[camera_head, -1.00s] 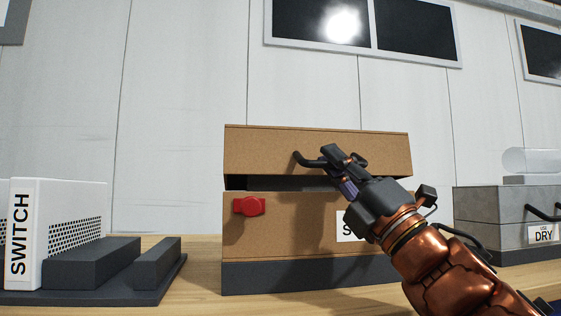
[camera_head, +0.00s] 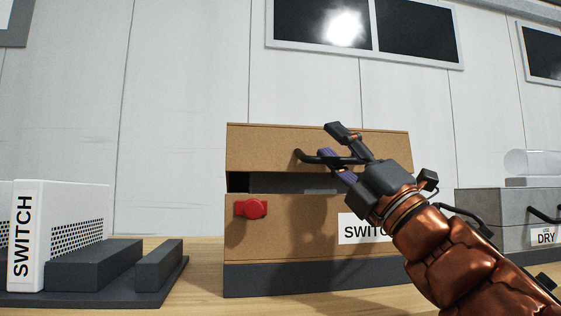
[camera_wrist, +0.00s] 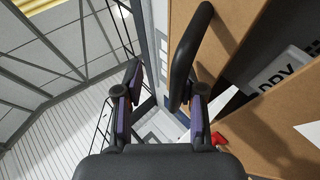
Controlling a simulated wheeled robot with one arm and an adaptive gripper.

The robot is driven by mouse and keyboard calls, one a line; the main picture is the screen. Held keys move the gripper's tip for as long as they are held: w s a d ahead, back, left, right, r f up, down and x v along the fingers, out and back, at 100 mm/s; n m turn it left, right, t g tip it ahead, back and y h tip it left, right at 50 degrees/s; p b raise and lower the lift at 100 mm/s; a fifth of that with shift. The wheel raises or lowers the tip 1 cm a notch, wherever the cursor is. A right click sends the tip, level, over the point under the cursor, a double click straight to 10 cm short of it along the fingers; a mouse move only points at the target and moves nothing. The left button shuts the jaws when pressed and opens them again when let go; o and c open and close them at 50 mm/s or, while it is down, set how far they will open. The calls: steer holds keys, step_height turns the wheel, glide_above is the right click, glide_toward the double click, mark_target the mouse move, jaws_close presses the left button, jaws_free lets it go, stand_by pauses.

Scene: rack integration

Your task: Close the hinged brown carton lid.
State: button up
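The brown carton (camera_head: 290,235) stands on the table in the head view, with a red knob-like latch (camera_head: 251,208) and a SWITCH label (camera_head: 363,229) on its front. Its brown lid (camera_head: 260,145) is partly raised, with a dark gap between lid and body. A black bar handle (camera_head: 309,156) is on the lid's front. My gripper (camera_head: 330,141) is open, its fingers spread at the handle's right part. In the wrist view the handle (camera_wrist: 187,50) runs beside the right finger of my gripper (camera_wrist: 160,92); I cannot tell if they touch.
A white SWITCH unit (camera_head: 62,225) and a dark grey tray (camera_head: 100,292) stand at the left. A grey box labelled DRY (camera_head: 500,210) with a black handle stands at the right. Some wooden table shows between tray and carton.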

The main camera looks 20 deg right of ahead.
steer(key=shift+y, duration=0.3)
step_height(320, 180, up, 7)
steer(key=shift+a+r, duration=0.1)
steer(key=shift+o, duration=0.9)
steer(key=shift+s+a+r, duration=0.1)
steer(key=shift+s+r, duration=0.05)
steer(key=shift+r, duration=0.25)
steer(key=shift+o, duration=0.2)
steer(key=shift+d+f, duration=0.35)
steer(key=shift+f, duration=0.55)
steer(key=shift+c, duration=1.1)
steer(key=s+d+f, duration=0.1)
steer(key=d+f, duration=0.2)
steer(key=f, duration=0.4)
steer(key=shift+c, duration=0.3)
